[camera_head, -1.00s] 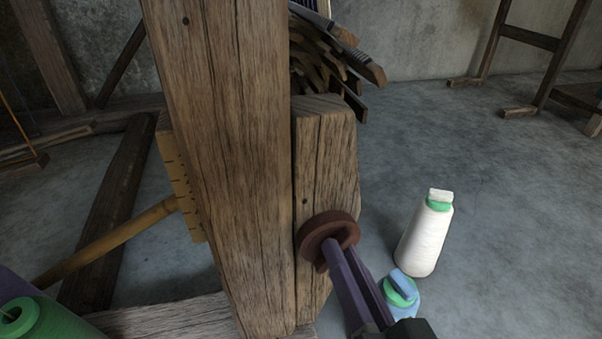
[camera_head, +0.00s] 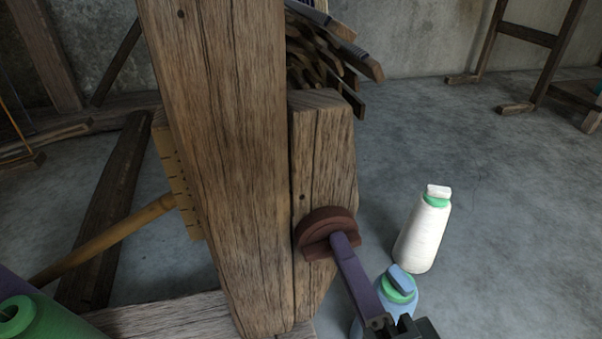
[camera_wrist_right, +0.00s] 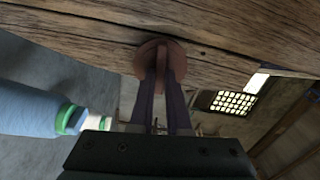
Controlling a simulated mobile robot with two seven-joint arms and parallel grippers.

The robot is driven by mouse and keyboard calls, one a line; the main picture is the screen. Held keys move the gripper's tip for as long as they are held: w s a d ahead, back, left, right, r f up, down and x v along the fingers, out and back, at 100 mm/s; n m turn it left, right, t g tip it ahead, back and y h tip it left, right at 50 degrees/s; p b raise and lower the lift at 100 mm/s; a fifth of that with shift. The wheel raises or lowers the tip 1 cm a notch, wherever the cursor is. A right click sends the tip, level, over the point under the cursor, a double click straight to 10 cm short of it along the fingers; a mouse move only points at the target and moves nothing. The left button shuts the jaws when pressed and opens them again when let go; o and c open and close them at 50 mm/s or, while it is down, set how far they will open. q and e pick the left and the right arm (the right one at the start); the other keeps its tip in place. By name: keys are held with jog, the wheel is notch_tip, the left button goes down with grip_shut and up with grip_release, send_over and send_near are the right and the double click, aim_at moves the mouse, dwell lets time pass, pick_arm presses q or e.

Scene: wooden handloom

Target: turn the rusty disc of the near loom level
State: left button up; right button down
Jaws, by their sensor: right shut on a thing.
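The rusty disc (camera_head: 322,222) is a reddish-brown round knob on the side of the near loom's wooden post (camera_head: 322,160). A raised grip bar crosses it, looking close to level with its right end slightly higher in the head view; the fingers hide part of it. My right gripper (camera_head: 341,240) has its long purple fingers shut on the disc's bar. In the right wrist view the disc (camera_wrist_right: 160,47) sits against the wood, with the fingertips (camera_wrist_right: 163,72) on either side of its bar. My left gripper is not in view.
A white thread cone (camera_head: 423,235) stands on the floor to the right. A blue cone (camera_head: 398,297) is close beside my right fingers. A green spool (camera_head: 35,325) is at lower left. Wooden slats (camera_head: 325,50) are stacked behind the post.

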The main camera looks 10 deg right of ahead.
jog(key=shift+m, duration=0.6)
jog(key=c, duration=0.9)
grip_release()
jog(key=shift+s, duration=0.1)
jog(key=s+p, duration=0.2)
jog(key=s, duration=0.7)
jog(key=shift+s+d+p, duration=0.15)
jog(key=shift+s+p, duration=0.15)
jog(key=shift+s, duration=0.1)
